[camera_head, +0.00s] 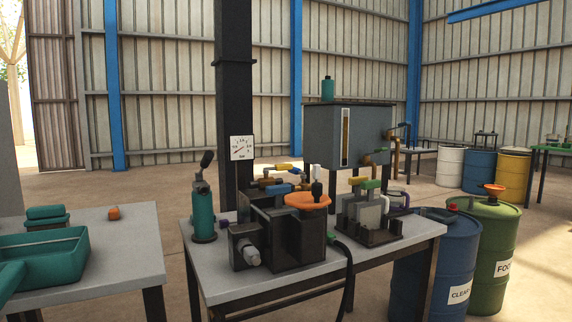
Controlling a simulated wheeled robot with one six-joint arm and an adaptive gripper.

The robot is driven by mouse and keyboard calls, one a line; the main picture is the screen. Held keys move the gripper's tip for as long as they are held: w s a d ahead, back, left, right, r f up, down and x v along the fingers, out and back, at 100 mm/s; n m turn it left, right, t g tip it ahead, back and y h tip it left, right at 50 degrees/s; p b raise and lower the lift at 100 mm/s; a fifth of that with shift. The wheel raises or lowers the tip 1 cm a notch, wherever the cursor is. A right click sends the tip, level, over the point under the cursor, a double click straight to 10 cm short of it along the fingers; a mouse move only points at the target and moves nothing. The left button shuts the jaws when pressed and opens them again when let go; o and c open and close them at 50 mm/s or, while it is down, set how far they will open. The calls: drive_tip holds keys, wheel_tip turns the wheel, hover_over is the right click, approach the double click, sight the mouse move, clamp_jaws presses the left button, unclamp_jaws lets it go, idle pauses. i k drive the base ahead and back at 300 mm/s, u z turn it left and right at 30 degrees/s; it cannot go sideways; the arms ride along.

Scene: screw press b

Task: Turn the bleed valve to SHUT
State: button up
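The bleed valve cannot be told apart by any readable label. Several coloured handles sit on the dark machine (298,245) on the middle table: a large orange handwheel (307,201) on top, a blue lever (278,189) behind it to the left, and a yellow lever (284,167) further back. A smaller stand (372,235) to the right carries a yellow handle (357,180) and a green handle (371,184). SHUT markings are too small to make out. My gripper is not in view.
A teal hand pump (203,212) stands at the table's left. A black hose (349,270) hangs over the front edge. Blue (437,265) and green (492,245) drums stand at the right. A left table (130,240) holds a teal tray (45,255).

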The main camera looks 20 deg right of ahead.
sight(287, 166)
drive_tip(key=z, duration=0.55)
drive_tip(key=i, duration=0.65)
drive_tip(key=z, duration=0.8)
drive_tip(key=k, duration=0.15)
